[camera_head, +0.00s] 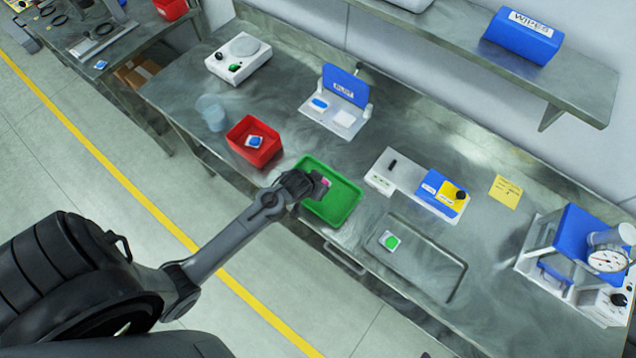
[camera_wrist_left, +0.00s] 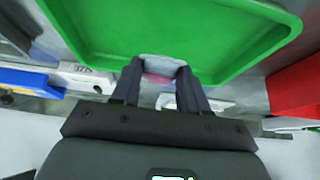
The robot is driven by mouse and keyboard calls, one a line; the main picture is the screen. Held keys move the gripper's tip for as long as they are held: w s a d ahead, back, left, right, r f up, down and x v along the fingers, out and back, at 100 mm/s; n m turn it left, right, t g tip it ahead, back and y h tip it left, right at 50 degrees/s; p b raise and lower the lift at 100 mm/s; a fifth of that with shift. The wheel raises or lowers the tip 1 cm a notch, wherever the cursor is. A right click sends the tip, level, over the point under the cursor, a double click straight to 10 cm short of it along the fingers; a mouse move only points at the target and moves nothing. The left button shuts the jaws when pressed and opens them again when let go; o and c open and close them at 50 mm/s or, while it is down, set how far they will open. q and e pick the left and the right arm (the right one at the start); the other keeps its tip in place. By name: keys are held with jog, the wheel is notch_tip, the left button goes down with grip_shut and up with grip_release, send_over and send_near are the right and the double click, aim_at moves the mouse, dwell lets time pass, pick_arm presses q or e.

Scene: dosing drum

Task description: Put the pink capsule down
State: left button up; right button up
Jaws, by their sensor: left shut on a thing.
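My left gripper (camera_head: 318,182) is over the near left part of the green tray (camera_head: 344,206). It is shut on the pink capsule (camera_head: 327,183), of which only a small pink patch shows in the head view. In the left wrist view the capsule (camera_wrist_left: 158,78) shows pale grey and pink between the two fingers (camera_wrist_left: 160,82), with the green tray floor (camera_wrist_left: 225,42) behind it. I cannot tell whether the capsule touches the tray floor. My right gripper is not in view.
A red tray (camera_head: 238,151) holding a blue-and-white piece (camera_head: 255,142) stands left of the green tray. A clear cup (camera_head: 211,112) is further left. A green-and-white piece (camera_head: 389,240) lies in the recessed metal area (camera_head: 428,264) to the right. White-and-blue devices stand behind.

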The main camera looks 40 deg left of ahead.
pick_arm(q)
jog(key=shift+f, duration=2)
jog(key=shift+f, duration=0.2)
jog(key=o, duration=1)
jog(key=shift+r, duration=0.1)
